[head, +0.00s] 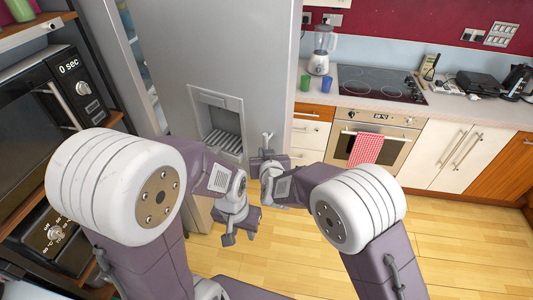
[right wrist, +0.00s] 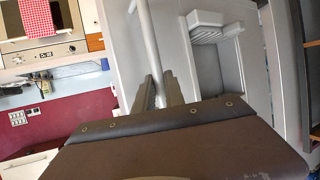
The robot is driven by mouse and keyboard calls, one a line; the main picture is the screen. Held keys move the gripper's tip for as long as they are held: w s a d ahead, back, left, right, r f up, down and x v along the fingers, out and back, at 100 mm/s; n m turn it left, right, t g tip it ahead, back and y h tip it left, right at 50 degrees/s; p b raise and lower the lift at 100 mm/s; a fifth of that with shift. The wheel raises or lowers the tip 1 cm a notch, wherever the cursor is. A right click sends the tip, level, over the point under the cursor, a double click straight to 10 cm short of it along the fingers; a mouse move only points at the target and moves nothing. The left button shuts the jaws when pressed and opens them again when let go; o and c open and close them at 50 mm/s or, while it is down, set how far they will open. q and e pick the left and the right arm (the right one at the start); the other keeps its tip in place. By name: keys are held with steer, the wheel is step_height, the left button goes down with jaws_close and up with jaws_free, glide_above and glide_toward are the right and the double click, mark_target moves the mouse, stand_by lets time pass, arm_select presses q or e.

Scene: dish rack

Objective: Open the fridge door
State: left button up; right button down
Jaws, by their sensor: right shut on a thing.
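The grey fridge (head: 235,50) stands in the middle of the head view, with a recessed dispenser (head: 215,125) in its front. Its long bar handle (right wrist: 146,40) shows in the right wrist view. My right gripper (head: 267,155) is at the fridge front, right of the dispenser. In the right wrist view its two fingers (right wrist: 157,92) are closed around the bar. My left gripper (head: 239,236) hangs open and empty below the dispenser, in front of the fridge. Pale shelves show in a narrow gap (head: 147,75) left of the fridge front.
A black microwave (head: 35,100) stands on shelves at the left. A counter with a blender (head: 320,52), cups and a hob (head: 380,84) runs along the right, above an oven (head: 375,130). The wooden floor (head: 440,235) at the right is clear.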

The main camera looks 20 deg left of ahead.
steer(key=shift+a+r, duration=0.1)
steer(key=shift+r, duration=0.05)
steer(key=c, duration=1.5)
jaws_free()
steer(key=shift+o, duration=0.5)
steer(key=shift+a, duration=0.2)
steer(key=b+v, duration=0.1)
steer(key=v, duration=0.8)
